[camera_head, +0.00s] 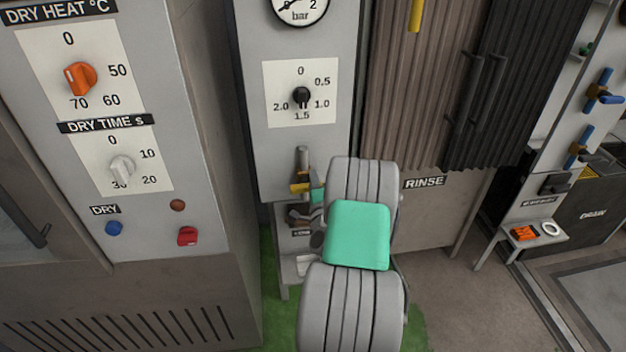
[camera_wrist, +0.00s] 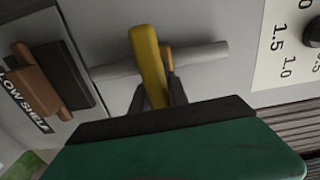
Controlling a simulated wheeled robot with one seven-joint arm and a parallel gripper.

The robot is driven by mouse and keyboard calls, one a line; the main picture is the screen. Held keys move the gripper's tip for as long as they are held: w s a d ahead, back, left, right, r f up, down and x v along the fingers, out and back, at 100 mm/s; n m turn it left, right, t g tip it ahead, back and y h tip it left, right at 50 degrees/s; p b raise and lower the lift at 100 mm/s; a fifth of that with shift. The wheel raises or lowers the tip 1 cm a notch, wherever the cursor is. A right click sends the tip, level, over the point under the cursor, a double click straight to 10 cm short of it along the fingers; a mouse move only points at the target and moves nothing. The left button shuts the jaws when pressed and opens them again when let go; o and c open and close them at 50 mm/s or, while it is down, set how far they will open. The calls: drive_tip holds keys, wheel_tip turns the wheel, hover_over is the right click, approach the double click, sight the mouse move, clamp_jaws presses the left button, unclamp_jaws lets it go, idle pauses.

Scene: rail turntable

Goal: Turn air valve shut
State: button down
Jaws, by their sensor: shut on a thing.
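The air valve's yellow lever (camera_head: 299,188) is on the grey panel below the dial, at a grey pipe (camera_head: 301,158). In the wrist view the yellow lever (camera_wrist: 148,62) stands across the pipe (camera_wrist: 205,54), roughly at a right angle to it. My gripper (camera_wrist: 160,94) is shut on the lever, with its dark fingers on either side of the lever's near end. In the head view my gripper (camera_head: 311,190) is mostly hidden behind my arm, and only a bit of its green body shows beside the lever.
A pressure dial (camera_head: 302,97) and gauge (camera_head: 299,8) are above the valve. A brown low shelf part (camera_wrist: 38,78) is close by at left in the wrist view. The drying cabinet (camera_head: 190,130) stands left, and the rinse cabinet (camera_head: 425,205) right.

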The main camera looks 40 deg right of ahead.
drive_tip(key=shift+m, duration=0.3)
drive_tip(key=c, duration=1.3)
unclamp_jaws()
drive_tip(key=shift+f, duration=0.1)
drive_tip(key=b+v, duration=0.3)
drive_tip(key=v, duration=0.4)
drive_tip(key=shift+s+a, duration=0.25)
drive_tip(key=shift+s, duration=0.05)
